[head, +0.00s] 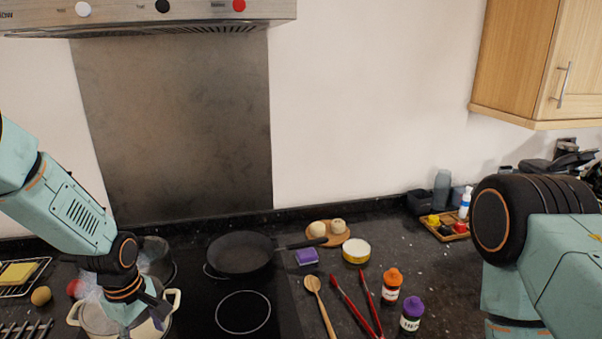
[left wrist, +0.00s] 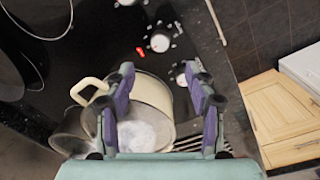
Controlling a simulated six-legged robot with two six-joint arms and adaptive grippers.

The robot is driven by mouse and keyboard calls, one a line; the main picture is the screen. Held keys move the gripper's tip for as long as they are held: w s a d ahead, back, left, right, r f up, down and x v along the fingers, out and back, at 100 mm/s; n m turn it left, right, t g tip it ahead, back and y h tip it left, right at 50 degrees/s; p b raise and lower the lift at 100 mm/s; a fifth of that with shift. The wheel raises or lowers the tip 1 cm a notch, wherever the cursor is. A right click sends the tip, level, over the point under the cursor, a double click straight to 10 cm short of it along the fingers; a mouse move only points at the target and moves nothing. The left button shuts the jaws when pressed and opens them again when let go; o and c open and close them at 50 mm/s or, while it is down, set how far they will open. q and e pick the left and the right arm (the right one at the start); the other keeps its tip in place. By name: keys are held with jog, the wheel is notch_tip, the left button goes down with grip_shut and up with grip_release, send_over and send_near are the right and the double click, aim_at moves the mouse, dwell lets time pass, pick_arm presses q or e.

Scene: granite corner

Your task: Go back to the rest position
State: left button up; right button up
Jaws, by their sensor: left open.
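My left gripper (left wrist: 161,95) is open, and its two purple-padded fingers stand apart with nothing held between them. It hangs over the cream pot (head: 99,322) at the left of the hob in the head view. The pot also shows in the left wrist view (left wrist: 153,96), behind and beside the left finger, with whitish contents inside. My left arm hides part of the pot in the head view. My right arm stands at the right of the head view with its gripper out of the picture.
A black frying pan (head: 240,252) sits on the hob, and a grey pot (head: 160,258) stands behind my left gripper. Red tongs (head: 352,306), a wooden spoon (head: 318,300), an orange-capped bottle (head: 391,286) and a purple-capped bottle (head: 411,314) are on the counter. The range hood (head: 150,15) overhangs the hob.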

pick_arm(q)
notch_tip(320, 180, down, 11)
jog(key=shift+w+d+r, duration=0.1)
jog(key=shift+w+r, duration=0.05)
jog(key=m, duration=0.2)
jog(key=shift+w+m, duration=0.1)
jog(key=shift+m, duration=0.3)
jog(key=m, duration=0.9)
jog(key=shift+m+g, duration=0.3)
jog(key=shift+m, duration=1.9)
jog(key=shift+w+r, duration=0.1)
